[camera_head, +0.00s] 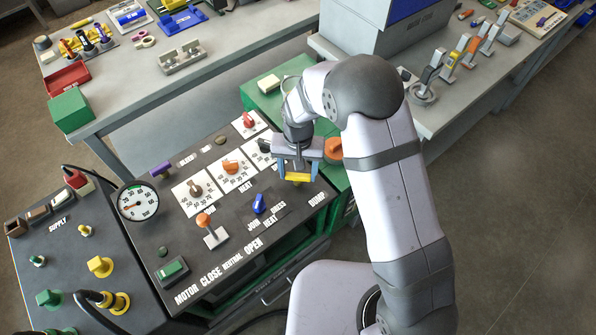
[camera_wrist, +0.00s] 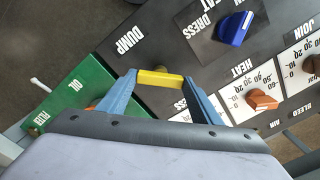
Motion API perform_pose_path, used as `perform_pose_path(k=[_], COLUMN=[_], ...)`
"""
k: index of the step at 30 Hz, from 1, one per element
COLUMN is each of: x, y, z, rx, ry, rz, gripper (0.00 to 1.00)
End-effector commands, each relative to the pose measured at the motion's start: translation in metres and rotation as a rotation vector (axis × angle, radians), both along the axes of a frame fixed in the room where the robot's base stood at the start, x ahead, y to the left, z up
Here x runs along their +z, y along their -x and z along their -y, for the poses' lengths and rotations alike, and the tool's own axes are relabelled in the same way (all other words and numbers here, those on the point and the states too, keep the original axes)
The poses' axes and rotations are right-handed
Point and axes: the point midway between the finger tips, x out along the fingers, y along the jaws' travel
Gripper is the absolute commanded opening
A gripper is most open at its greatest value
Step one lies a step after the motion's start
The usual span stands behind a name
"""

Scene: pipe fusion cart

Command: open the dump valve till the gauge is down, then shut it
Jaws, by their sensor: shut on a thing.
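The dump valve's yellow handle (camera_head: 298,178) is at the right end of the dark control panel, near the DUMP lettering. My gripper (camera_head: 298,168) comes down over it with its blue fingers on either side. In the wrist view the yellow handle (camera_wrist: 160,79) spans between the tips of my gripper (camera_wrist: 160,84), held at both ends. The valve's base is hidden below the handle. The round white pressure gauge (camera_head: 137,201) is at the panel's left end; its needle is too small to read surely.
An orange-knobbed lever (camera_head: 204,220) stands by the MOTOR CLOSE lettering. A blue selector (camera_head: 258,204) sits left of my gripper. An orange knob (camera_head: 333,148) is close on the right.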

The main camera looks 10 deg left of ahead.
Motion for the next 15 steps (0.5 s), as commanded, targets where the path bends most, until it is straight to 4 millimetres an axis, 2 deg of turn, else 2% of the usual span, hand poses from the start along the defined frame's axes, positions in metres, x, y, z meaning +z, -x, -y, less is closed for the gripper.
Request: perform_pose_path(k=[15], x=[0.0002], y=[-0.0002], z=[0.0], rx=[-0.472], ry=[0.0], rz=[0.0], gripper=[0.36])
